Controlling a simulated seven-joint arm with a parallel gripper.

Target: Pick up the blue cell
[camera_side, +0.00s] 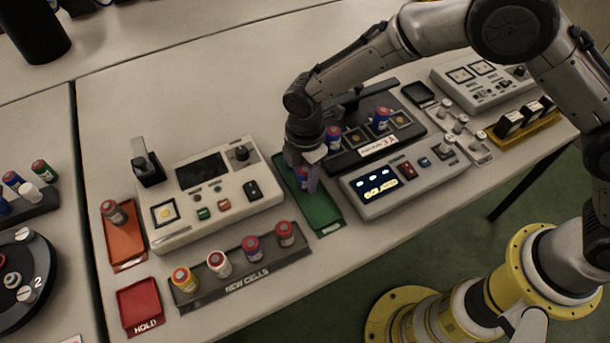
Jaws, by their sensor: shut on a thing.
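My gripper (303,182) points down over the green tray (322,216) and is shut on a blue cell (302,174). The fingers hide much of this cell. I cannot tell whether it touches the tray. Two more blue cells with red markings, a nearer one (333,139) and a farther one (380,119), stand in the black holder (362,158) behind and right of my gripper.
The "NEW CELLS" rack (245,284) in front holds several capped cells. A white tester (204,196) stands left, with an orange tray (123,243) holding a grey cell and the red HOLD tray (139,304). A display console (408,178) sits close right of the green tray.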

